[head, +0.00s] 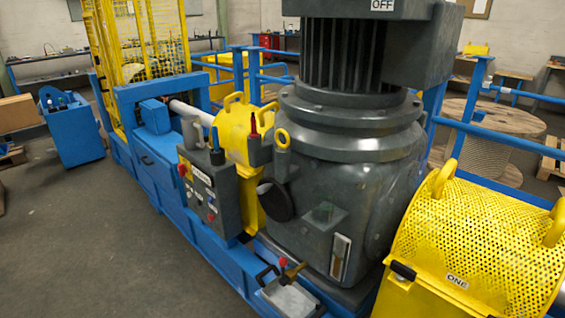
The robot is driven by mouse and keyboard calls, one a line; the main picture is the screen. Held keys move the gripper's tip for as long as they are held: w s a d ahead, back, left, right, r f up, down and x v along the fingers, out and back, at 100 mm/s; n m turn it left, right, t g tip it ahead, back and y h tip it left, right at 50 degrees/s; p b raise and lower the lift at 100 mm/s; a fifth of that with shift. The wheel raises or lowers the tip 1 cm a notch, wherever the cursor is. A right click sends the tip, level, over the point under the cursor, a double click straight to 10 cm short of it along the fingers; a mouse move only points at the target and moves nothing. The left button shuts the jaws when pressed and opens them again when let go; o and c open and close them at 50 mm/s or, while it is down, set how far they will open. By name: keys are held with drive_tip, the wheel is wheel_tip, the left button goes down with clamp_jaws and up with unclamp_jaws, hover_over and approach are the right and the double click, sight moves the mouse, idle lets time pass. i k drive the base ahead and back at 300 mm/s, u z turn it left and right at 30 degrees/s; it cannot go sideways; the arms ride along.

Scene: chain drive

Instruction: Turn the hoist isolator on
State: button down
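No part in view is clearly readable as the hoist isolator. A grey control box (208,190) stands on the blue frame left of the big grey motor and gearbox unit (340,190). Its sloped face has red and other small buttons and a label too small to read. Upright levers rise behind it, one with a red grip (253,124) and one with a dark grip (215,139); I cannot tell what they switch. A white OFF label (382,5) is on the grey box at the motor's top, cut by the picture edge. My gripper is not in view.
A perforated yellow guard (480,240) marked ONE covers the right front. A blue frame (180,200) carries the machine. A yellow mesh cage (140,40) stands behind left. A blue cart (72,130) and cardboard box (17,113) are at left. Grey floor (90,240) is clear at front left.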

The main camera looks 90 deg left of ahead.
sight(182, 168)
drive_tip(key=u, duration=4.35)
drive_tip(key=k, duration=1.3)
drive_tip(key=z, duration=0.65)
drive_tip(key=i, duration=1)
drive_tip(key=u, duration=0.05)
drive_tip(key=k, duration=0.6)
drive_tip(key=u, duration=0.7)
drive_tip(key=i, duration=0.7)
drive_tip(key=u, duration=0.55)
